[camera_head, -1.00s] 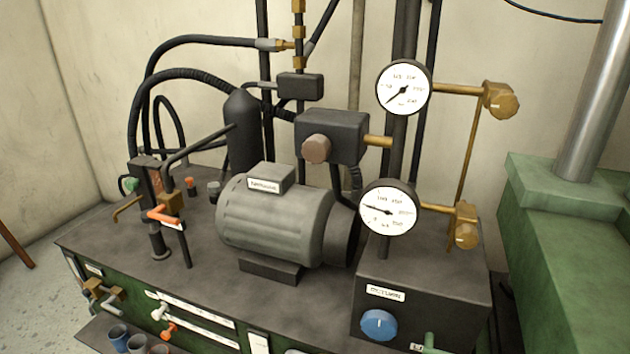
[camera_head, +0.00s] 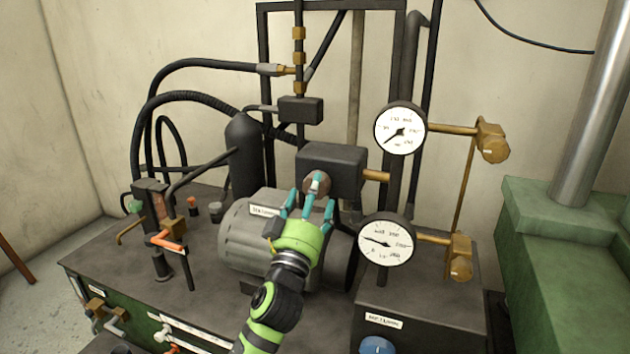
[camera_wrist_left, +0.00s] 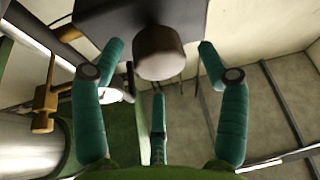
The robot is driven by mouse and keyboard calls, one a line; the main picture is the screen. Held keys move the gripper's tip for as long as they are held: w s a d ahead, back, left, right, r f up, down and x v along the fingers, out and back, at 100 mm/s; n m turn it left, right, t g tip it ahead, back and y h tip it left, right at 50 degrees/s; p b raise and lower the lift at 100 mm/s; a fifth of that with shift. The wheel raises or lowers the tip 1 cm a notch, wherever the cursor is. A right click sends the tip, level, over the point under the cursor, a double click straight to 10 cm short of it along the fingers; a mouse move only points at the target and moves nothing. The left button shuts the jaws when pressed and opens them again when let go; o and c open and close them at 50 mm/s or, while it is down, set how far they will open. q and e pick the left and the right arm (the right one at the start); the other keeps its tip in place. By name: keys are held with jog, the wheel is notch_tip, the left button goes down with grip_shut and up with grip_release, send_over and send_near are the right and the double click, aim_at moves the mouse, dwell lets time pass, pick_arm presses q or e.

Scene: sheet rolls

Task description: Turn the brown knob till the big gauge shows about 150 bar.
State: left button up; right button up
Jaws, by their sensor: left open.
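The brown knob (camera_head: 317,183) sticks out of the front of a dark box (camera_head: 346,163) above the grey motor. My left gripper (camera_head: 309,196) has teal fingers, is open, and stands right in front of the knob. In the left wrist view the knob (camera_wrist_left: 160,52) lies between the spread fingers (camera_wrist_left: 160,80), with gaps visible at both sides. Two round white gauges stand to the right: an upper one (camera_head: 404,124) with its needle toward lower left, and a lower one (camera_head: 388,252) with its needle toward the left. Their numbers are too small to read. My right gripper is not in view.
The grey motor (camera_head: 235,240) sits directly below the gripper. Brass fittings (camera_head: 492,142) and pipes stand right of the gauges. A blue knob (camera_head: 377,346) is at the lower edge. Black hoses and a dark cylinder (camera_head: 242,160) are to the left.

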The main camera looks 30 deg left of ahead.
pick_arm(q)
jog(key=shift+p+x, duration=0.35)
jog(key=shift+x, duration=0.9)
jog(key=shift+r, duration=0.1)
jog(key=c, duration=1.1)
